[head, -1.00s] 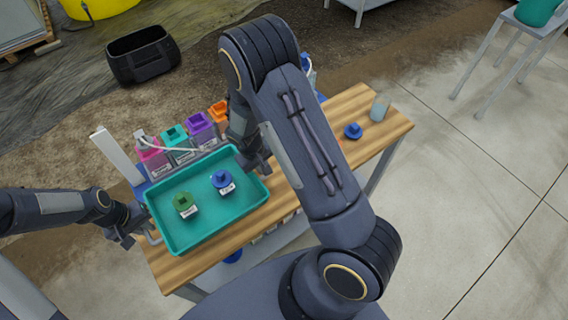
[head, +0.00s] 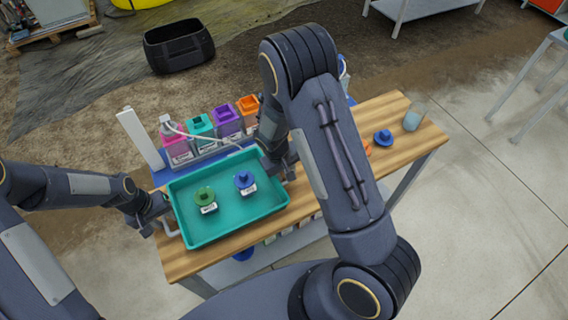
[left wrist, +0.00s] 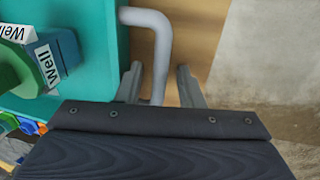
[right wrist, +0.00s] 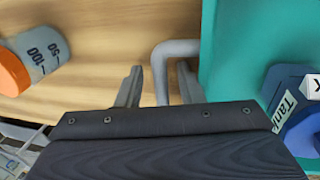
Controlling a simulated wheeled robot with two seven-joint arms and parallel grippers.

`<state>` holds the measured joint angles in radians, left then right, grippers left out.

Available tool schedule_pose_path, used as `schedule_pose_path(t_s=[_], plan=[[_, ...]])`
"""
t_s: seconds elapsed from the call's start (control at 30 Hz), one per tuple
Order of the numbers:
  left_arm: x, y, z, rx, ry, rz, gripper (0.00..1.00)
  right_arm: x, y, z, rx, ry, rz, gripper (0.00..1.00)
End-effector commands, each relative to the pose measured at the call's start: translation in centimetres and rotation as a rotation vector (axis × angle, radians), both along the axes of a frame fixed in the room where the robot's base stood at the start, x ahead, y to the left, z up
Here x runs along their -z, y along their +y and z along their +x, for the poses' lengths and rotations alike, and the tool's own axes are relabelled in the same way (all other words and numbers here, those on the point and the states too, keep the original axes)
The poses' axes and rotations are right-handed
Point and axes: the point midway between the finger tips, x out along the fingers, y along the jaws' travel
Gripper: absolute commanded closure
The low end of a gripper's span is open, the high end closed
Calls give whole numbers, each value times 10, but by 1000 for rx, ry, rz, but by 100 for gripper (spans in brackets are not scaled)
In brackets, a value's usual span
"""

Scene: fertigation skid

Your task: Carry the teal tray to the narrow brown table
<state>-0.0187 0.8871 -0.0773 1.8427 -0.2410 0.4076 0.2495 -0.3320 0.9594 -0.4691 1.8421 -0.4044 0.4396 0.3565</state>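The teal tray (head: 225,236) rests on the wooden-topped bench (head: 405,137). A green capped piece (head: 205,199) and a blue capped piece (head: 245,182) stand in it. My left gripper (head: 162,214) is at the tray's left end; in the left wrist view its open fingers (left wrist: 158,88) stand on either side of the grey left handle (left wrist: 152,35). My right gripper (head: 284,170) is at the right end; in the right wrist view its open fingers (right wrist: 159,88) straddle the right handle (right wrist: 175,48). Neither gripper is closed on its handle. I cannot identify a separate narrow brown table.
Pink, teal, purple (head: 226,120) and orange containers stand behind the tray. A blue knob (head: 383,137) and a clear beaker (head: 414,118) are on the bench's right. A black crate (head: 179,46) lies on the ground behind. Open concrete floor (head: 480,220) is at right.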

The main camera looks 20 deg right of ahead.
Motion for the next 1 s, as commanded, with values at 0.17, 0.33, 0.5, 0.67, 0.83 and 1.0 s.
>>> schedule_pose_path(t_s=[0.17,0.33,0.5,0.67,0.83,1.0], plan=[[0,-1,0,1,0,-1,66,0,1,0,0,-1,1,66],[-9,1,1,0,-2,-1,66,0,1,0,-1,-1,1,66],[-39,7,1,-1,-7,-2,66,0,1,0,-1,-1,1,66],[-73,14,1,0,-7,-1,66,0,1,0,-1,-1,1,66],[-102,19,0,0,-4,-1,66,0,1,0,-1,-1,1,66],[-116,23,-1,0,-2,-1,66,-1,1,0,-1,-1,1,66]])
